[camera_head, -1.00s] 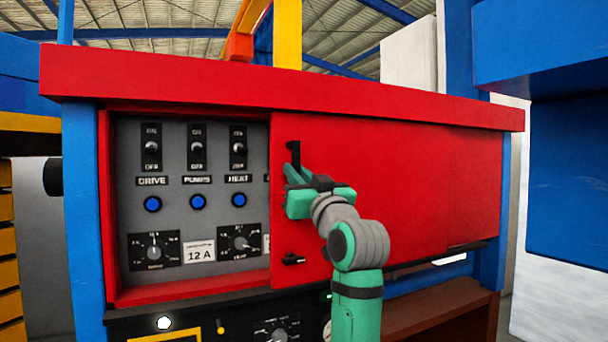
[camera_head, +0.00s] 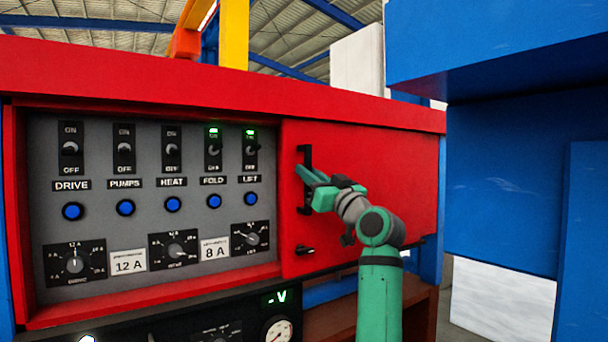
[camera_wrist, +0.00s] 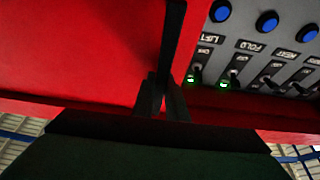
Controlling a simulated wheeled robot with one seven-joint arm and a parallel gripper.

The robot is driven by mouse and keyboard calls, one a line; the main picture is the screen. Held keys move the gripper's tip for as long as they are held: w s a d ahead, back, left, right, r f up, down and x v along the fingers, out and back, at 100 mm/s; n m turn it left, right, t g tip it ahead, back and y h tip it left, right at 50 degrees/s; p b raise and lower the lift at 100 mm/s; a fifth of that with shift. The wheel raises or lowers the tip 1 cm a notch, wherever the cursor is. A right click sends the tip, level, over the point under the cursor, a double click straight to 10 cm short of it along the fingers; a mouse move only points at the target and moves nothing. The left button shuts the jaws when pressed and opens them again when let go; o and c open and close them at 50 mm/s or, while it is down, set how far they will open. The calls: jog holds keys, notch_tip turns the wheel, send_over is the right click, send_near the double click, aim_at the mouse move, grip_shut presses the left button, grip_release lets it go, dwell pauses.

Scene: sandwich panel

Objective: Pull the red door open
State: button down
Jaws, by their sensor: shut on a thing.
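The red door (camera_head: 375,170) is a sliding-looking panel on the right part of the red cabinet. Its left edge stands just right of the lit LIFT switch (camera_head: 250,148). A black vertical handle (camera_head: 306,158) is near that edge. A small black latch-like part (camera_head: 304,250) sits lower on the door.
The grey switch panel (camera_head: 100,200) lies uncovered left of the door, with switches, blue buttons and dials. A black instrument panel (camera_head: 210,325) is below. A large blue structure (camera_head: 500,180) stands close on the right.

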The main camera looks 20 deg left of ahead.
jog(key=shift+a, duration=0.1)
jog(key=c, duration=1.8)
grip_release()
jog(key=shift+o, duration=0.2)
jog(key=v, duration=1)
jog(key=shift+s+d+f, duration=0.15)
jog(key=shift+s+d, duration=0.05)
jog(key=shift+d, duration=0.1)
